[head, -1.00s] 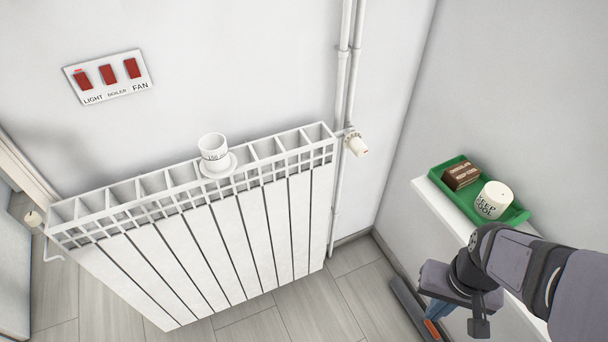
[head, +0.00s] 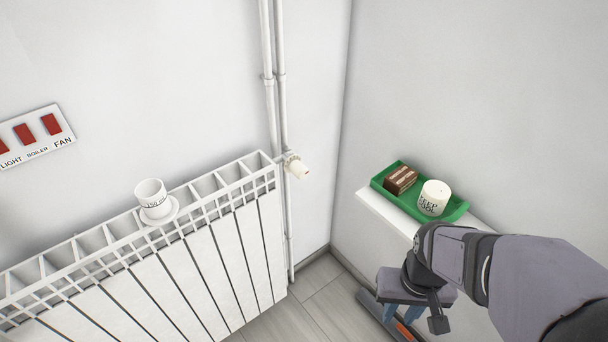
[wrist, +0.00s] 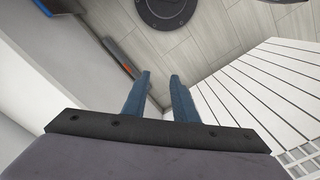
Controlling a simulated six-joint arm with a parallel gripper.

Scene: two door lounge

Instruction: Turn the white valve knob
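The white valve knob (head: 299,168) sticks out from the pipe fitting at the top right end of the white radiator (head: 215,265). It shows in the head view; I cannot make it out in the wrist view. My gripper (wrist: 160,75) points down with its two blue fingers apart and nothing between them. In the head view my gripper (head: 402,318) is to the right of and lower than the knob, clear of it, and partly hidden by my wrist.
A white cup (head: 150,193) stands on a saucer on the radiator. A green tray (head: 455,211) holds a brown block (head: 401,180) and a white candle-like cylinder (head: 433,198) on a white ledge (head: 385,213). A switch panel (head: 60,140) is at left. Pipes (head: 283,80) rise behind the knob.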

